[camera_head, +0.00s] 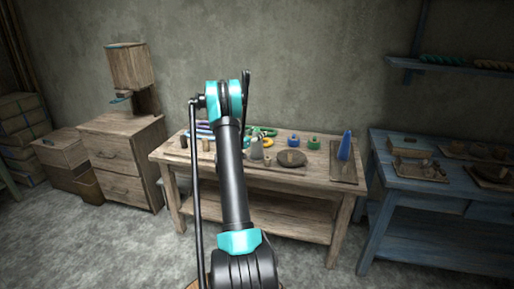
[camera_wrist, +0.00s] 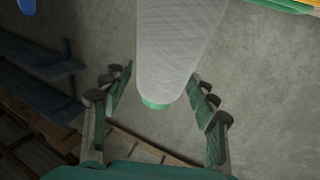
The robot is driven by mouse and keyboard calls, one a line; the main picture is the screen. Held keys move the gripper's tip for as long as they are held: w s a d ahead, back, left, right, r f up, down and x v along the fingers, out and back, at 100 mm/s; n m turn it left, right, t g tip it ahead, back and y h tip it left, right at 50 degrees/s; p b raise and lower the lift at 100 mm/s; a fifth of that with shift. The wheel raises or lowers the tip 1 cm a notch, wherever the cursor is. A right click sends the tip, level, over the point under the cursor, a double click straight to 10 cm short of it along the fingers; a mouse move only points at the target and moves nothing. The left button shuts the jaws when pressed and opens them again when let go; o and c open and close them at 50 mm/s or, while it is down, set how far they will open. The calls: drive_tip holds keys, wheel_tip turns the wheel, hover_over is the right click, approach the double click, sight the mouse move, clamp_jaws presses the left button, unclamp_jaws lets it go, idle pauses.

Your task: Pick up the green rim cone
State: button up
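A pale grey-white cone with a green end, the green rim cone (camera_wrist: 176,45), fills the top middle of the wrist view. Its narrower green-tipped end points down between the fingers of my gripper (camera_wrist: 155,88). The fingers are spread, one on each side of the cone. A gap shows on the left; on the right the finger is close to the cone's edge, and I cannot tell if it touches. In the head view a grey-white cone (camera_head: 257,149) stands on the wooden table just right of my arm; my fingers are hidden there.
The wooden table (camera_head: 316,180) also holds a blue cone (camera_head: 344,146) on a board, a round dark plate (camera_head: 291,158), and small blue (camera_head: 293,141) and green (camera_head: 314,142) items. A blue table (camera_head: 385,180) stands to the right, a drawer cabinet (camera_head: 122,160) to the left.

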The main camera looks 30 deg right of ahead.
clamp_jaws()
drive_tip(key=shift+r, duration=0.15)
